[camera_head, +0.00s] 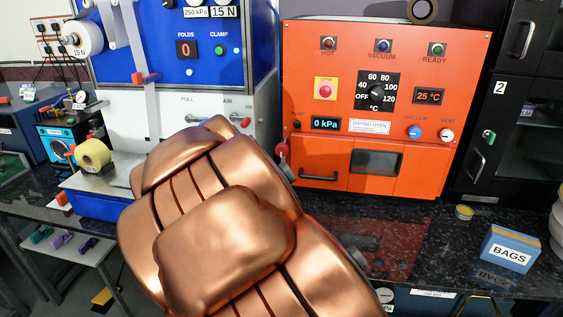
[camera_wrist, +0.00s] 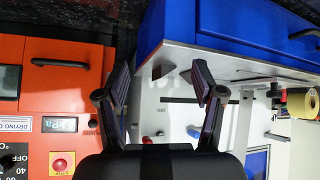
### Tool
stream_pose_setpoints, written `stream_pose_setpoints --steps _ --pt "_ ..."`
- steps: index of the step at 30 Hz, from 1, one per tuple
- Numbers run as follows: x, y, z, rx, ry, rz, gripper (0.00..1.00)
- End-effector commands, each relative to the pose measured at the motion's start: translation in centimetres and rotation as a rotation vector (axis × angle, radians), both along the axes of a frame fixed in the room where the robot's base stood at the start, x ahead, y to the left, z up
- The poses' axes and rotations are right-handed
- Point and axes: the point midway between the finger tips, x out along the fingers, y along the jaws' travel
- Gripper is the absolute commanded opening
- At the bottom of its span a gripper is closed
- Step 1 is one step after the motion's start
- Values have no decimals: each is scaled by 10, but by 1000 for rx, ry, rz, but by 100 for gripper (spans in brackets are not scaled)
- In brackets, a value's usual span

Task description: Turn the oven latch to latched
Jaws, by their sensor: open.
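The orange drying oven (camera_head: 460,110) stands at the back right of the bench, its door with a dark window and a black bar handle (camera_head: 318,177) shut. A red knob on a grey stem (camera_head: 282,149) shows at the oven's left edge, just above my arm; it may be the latch, and its position cannot be read. In the wrist view, which is turned over, the oven front (camera_wrist: 30,100) is on the left. My gripper (camera_wrist: 158,82) is open and empty, its fingers in front of the pale panel beside the oven. In the head view my copper arm hides the gripper.
A blue and white machine (camera_head: 210,85) stands close left of the oven, with a red-handled valve (camera_head: 241,121) and a tape roll (camera_head: 92,154) in front. A blue BAGS box (camera_head: 510,250) and a small yellow tin (camera_head: 464,212) are on the dark bench at right. A black cabinet (camera_head: 510,130) flanks the oven.

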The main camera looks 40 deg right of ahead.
Motion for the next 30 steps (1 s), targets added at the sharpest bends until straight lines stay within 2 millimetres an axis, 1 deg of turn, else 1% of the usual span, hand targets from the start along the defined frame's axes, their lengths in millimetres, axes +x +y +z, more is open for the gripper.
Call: stream_pose_setpoints --steps 1,2,3,5,6,9,12,15,18,25,30 --pt "11 -24 -11 -54 -46 -37 68" --pt "17 -37 -11 -85 -76 -55 68" --pt "24 -53 -9 -131 -117 -78 68" --pt "33 -76 -7 -196 -172 -109 68" --pt "38 -91 -4 -243 -208 -128 68" --pt "47 -124 2 -352 -288 -167 68" --pt "52 -151 11 -461 -362 -195 68" --pt "55 -169 18 -550 -415 -212 68" --pt "56 -180 25 -612 -453 -220 68" --pt "59 -190 34 -655 -481 -225 68" --pt "69 -203 34 -653 -480 -224 68"
